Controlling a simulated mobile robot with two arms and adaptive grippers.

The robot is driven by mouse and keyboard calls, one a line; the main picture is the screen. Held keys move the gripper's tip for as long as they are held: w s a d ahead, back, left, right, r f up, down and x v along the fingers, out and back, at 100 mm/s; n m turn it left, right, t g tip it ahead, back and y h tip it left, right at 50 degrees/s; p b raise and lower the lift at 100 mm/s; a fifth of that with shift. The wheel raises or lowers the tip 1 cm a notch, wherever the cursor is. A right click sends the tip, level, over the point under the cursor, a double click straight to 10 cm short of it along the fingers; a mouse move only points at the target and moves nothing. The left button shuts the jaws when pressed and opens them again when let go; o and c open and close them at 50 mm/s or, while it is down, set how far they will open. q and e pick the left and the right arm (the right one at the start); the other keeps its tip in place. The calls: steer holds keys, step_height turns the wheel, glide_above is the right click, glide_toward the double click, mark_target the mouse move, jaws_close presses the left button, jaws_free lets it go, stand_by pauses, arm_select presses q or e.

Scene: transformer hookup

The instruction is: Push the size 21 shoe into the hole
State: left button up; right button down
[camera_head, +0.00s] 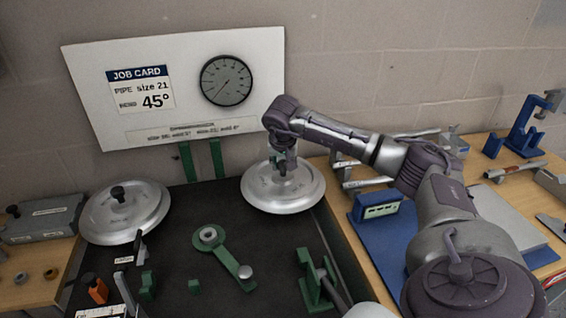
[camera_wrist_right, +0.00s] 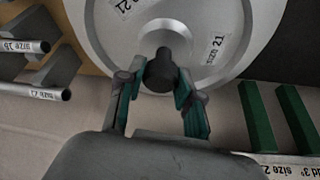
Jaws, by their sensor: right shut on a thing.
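The size 21 shoe (camera_head: 262,197) is a round silver disc at the back right of the dark bench top. Its "size 21" label reads clearly in the right wrist view (camera_wrist_right: 235,62). My right gripper (camera_head: 284,166) is over the disc with its fingers on either side of the dark knob (camera_wrist_right: 160,72), shut on it. The disc looks about level. Its underside is hidden, so I cannot tell whether it touches the bench. No hole shows clearly; one may be hidden beneath the disc. My left gripper is not in view.
A second silver disc (camera_head: 110,222) with a black knob is at the left. A green arm with a ring (camera_head: 226,256) and a green clamp (camera_head: 317,284) lie in front. Green uprights (camera_head: 202,160) and the job board (camera_head: 190,60) stand behind. Labelled pipes (camera_wrist_right: 30,92) are nearby.

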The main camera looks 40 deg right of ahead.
steer(key=shift+f, duration=0.25)
steer(key=c, duration=0.7)
jaws_free()
steer(key=shift+f, duration=0.1)
steer(key=shift+r+p, duration=1.9)
steer(key=shift+r, duration=0.7)
steer(key=shift+r, duration=0.15)
steer(key=v, duration=1.1)
steer(key=shift+s+a+r, duration=0.15)
steer(key=shift+a+r, duration=0.05)
steer(key=shift+r, duration=0.1)
